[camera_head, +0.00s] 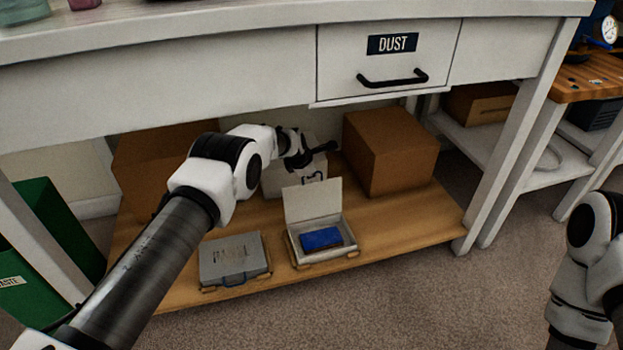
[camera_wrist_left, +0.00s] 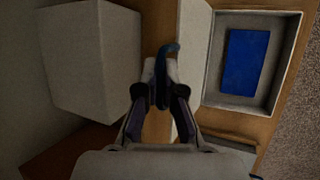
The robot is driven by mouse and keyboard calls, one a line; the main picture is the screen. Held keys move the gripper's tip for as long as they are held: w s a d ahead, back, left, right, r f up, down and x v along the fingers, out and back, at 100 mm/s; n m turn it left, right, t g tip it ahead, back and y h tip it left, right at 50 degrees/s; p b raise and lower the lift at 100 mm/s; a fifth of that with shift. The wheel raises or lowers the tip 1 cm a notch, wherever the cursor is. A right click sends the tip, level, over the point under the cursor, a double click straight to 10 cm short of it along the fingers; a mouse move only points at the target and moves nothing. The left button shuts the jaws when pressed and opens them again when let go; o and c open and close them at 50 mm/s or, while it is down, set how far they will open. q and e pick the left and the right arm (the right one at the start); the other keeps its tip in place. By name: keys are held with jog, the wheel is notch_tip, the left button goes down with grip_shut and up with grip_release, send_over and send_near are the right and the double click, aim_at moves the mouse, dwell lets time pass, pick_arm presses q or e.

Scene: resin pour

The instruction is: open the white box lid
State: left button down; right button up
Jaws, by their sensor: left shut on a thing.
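The white box (camera_head: 325,255) stands on the wooden shelf with its lid (camera_head: 312,201) raised roughly upright at the back. Its open inside holds a blue block (camera_head: 321,238). The box (camera_wrist_left: 213,98), lid (camera_wrist_left: 192,60) and blue block (camera_wrist_left: 243,62) also show in the left wrist view. My left gripper (camera_head: 308,162) is behind the lid's top edge. In the left wrist view, my left gripper (camera_wrist_left: 164,75) is shut on the lid's blue handle (camera_wrist_left: 172,48), whose curved end sticks out past the fingertips. My right arm shows at the right edge, but its gripper is out of view.
A grey closed case (camera_head: 232,257) lies left of the box. A pale carton (camera_head: 275,181) stands behind the lid, with a brown carton (camera_head: 390,150) to its right. The workbench top and DUST drawer (camera_head: 386,62) overhang the shelf. A green bin (camera_head: 45,245) stands left.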

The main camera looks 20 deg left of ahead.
pick_arm(q)
jog(key=shift+w+a, duration=0.1)
jog(key=shift+w, duration=0.05)
jog(key=c, duration=1.3)
grip_release()
jog(key=shift+r, duration=0.1)
